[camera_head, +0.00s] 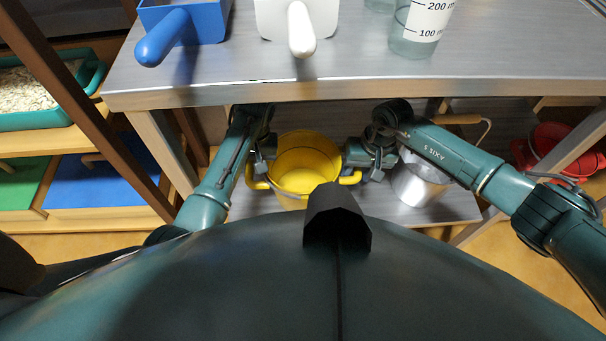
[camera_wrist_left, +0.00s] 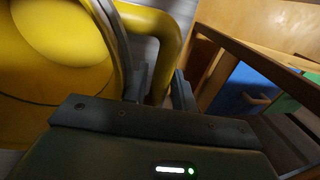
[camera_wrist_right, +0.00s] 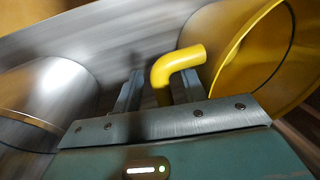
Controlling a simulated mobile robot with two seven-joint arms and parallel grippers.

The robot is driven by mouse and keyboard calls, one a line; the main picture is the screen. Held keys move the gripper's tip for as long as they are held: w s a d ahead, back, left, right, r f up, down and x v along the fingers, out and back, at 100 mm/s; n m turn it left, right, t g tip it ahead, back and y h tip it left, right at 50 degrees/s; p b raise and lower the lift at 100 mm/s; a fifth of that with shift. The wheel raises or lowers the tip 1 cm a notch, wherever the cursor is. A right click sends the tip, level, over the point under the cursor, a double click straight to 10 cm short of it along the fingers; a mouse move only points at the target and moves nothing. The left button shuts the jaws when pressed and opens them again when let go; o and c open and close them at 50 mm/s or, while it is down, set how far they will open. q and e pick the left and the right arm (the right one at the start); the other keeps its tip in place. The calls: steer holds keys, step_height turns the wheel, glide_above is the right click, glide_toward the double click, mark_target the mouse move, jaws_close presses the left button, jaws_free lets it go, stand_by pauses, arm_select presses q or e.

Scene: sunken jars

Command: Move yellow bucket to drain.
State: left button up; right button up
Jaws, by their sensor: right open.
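The yellow bucket (camera_head: 303,160) stands upright on the low shelf under the grey worktop, with a handle on each side. My left gripper (camera_head: 257,163) is at its left handle. In the left wrist view, the handle (camera_wrist_left: 165,55) runs between the fingers, which sit close against it, with the bucket wall to the left. My right gripper (camera_head: 367,163) is at the right handle. In the right wrist view, the bent handle (camera_wrist_right: 178,68) shows between the open fingers, with a gap around it. No drain can be made out.
A metal bucket (camera_head: 417,184) stands close to my right gripper. Red buckets (camera_head: 556,148) are further right. The grey worktop (camera_head: 340,68) overhangs both grippers, bearing a blue scoop (camera_head: 200,20), a white scoop (camera_head: 300,25) and a beaker (camera_head: 415,38). A table leg (camera_head: 165,145) stands left.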

arm_select(q)
steer(key=shift+c, duration=0.5)
arm_select(e)
steer(key=shift+c, duration=0.3)
arm_select(q)
steer(key=c, duration=0.4)
arm_select(e)
steer(key=c, duration=0.4)
arm_select(q)
jaws_close()
arm_select(e)
jaws_close()
